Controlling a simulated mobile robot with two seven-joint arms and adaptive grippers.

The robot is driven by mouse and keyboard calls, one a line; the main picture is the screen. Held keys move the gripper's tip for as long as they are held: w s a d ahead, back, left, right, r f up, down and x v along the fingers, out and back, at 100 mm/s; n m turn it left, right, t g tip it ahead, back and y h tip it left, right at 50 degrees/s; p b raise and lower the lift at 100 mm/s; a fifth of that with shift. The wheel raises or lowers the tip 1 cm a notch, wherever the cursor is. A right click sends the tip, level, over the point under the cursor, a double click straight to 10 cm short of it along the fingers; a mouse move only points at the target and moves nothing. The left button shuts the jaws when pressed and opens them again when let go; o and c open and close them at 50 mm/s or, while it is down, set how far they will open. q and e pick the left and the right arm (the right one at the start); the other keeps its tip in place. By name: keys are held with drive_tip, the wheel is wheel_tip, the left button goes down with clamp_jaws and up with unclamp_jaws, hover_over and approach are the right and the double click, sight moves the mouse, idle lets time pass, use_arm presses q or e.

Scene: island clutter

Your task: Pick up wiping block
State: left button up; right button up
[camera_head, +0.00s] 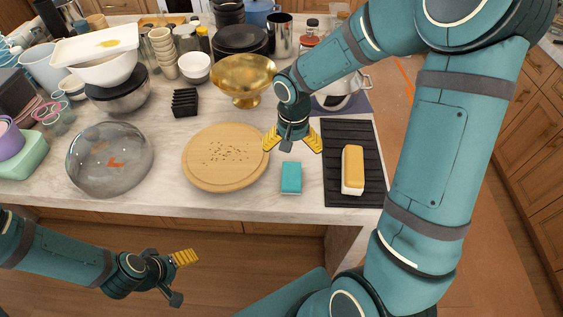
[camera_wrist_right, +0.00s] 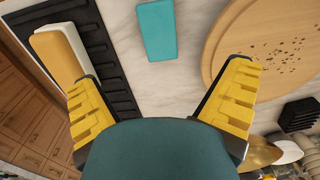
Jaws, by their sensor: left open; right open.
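A teal block (camera_head: 291,178) lies flat on the marble counter, between the round wooden board and the black ribbed mat. A block with a yellow top and white underside (camera_head: 352,169) lies on the mat. Either could be the wiping block; the frames do not settle which. My right gripper (camera_head: 292,143) is open and empty, pointing down just behind the teal block. In the right wrist view the teal block (camera_wrist_right: 157,29) lies ahead between the spread fingers, and the yellow-and-white block (camera_wrist_right: 57,54) is beyond the left finger. My left gripper (camera_head: 181,277) is open and empty, in front of the counter.
The crumb-strewn wooden board (camera_head: 226,180) is left of the teal block; the ribbed mat (camera_head: 345,202) is to its right. A brass bowl (camera_head: 243,78) stands behind, and a glass dome (camera_head: 108,160) at left. Bowls and cups crowd the back. Bare counter surrounds the teal block.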

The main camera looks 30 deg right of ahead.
sight(292, 176)
wheel_tip(292, 176, down, 9)
drive_tip(key=shift+w+r+b, duration=0.15)
drive_tip(key=shift+r+b, duration=0.05)
drive_tip(key=shift+b, duration=0.2)
drive_tip(key=shift+d+f, duration=0.2)
drive_tip(key=shift+f, duration=2.4)
drive_tip(key=c, duration=1.3)
